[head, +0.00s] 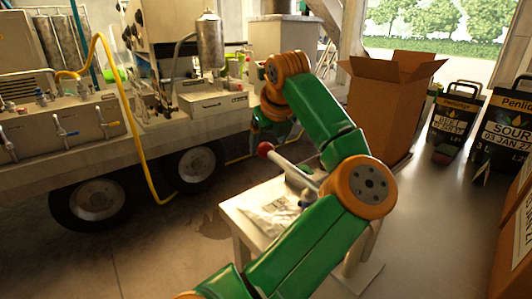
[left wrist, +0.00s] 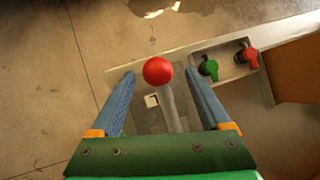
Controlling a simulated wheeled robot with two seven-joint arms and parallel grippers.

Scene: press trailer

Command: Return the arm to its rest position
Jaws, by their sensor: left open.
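My left arm, green with orange joints, reaches across the middle of the head view. The left gripper (head: 268,125) points down there, and its fingers are hard to make out. In the left wrist view the gripper (left wrist: 159,74) is open, with two blue fingers apart. A lever with a red ball knob (left wrist: 158,71) and a pale rod shows between the fingers in the picture. I cannot tell how far below them it lies. In the head view the red knob (head: 265,149) is just under the gripper, above a small white table (head: 236,214). My right gripper is not in view.
A green valve handle (left wrist: 210,68) and a red one (left wrist: 247,55) sit beside the lever. The trailer (head: 75,155) with hoses and wheels stands at left. An open cardboard box (head: 388,105) and black canisters (head: 458,115) stand on the grey surface at right.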

